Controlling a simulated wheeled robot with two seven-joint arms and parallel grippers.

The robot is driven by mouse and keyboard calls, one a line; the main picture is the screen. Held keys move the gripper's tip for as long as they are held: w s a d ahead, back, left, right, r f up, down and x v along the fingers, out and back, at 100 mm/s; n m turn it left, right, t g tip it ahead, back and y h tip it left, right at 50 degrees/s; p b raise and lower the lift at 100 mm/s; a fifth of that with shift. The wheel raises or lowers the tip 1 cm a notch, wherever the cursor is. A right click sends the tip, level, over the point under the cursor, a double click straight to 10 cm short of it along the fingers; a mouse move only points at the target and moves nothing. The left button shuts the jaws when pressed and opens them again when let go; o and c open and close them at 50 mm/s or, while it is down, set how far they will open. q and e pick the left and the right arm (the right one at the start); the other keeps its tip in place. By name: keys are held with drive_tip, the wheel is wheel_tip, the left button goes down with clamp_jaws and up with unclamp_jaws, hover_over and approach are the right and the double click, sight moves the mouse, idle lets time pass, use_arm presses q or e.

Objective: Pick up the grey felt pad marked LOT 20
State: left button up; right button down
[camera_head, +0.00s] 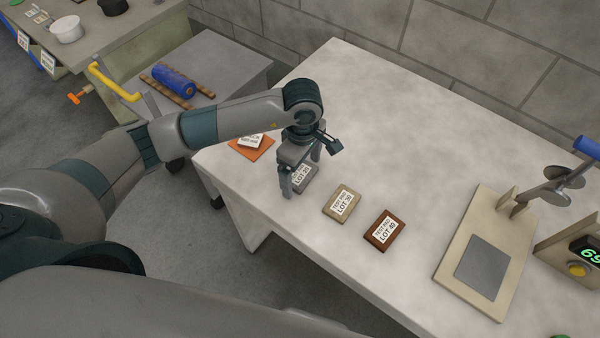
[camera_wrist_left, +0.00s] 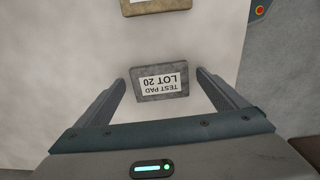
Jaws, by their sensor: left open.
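The grey felt pad marked LOT 20 (camera_head: 304,178) lies flat on the pale table, partly hidden by my left gripper in the head view. In the left wrist view the grey pad (camera_wrist_left: 160,82) shows its white label upside down, between and just beyond the two fingers. My left gripper (camera_head: 301,176) is open above the pad, with a finger to each side of it; in the left wrist view its fingers (camera_wrist_left: 160,88) are apart and nothing is held. I cannot tell how high the fingertips are above the table. My right gripper is not in view.
A beige pad marked LOT 30 (camera_head: 342,204) and a brown-red pad (camera_head: 385,231) lie to the right on the pale table (camera_head: 350,100). An orange sheet (camera_head: 262,152) with a labelled pad (camera_head: 251,139) lies left. A beige fixture with a grey plate (camera_head: 482,267) stands right.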

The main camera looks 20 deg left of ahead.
sight(302, 174)
use_arm(q)
drive_tip(key=c, duration=1.1)
drive_tip(key=shift+c, duration=0.2)
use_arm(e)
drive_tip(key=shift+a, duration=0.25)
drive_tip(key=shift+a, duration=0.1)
use_arm(q)
drive_tip(key=shift+r, duration=0.15)
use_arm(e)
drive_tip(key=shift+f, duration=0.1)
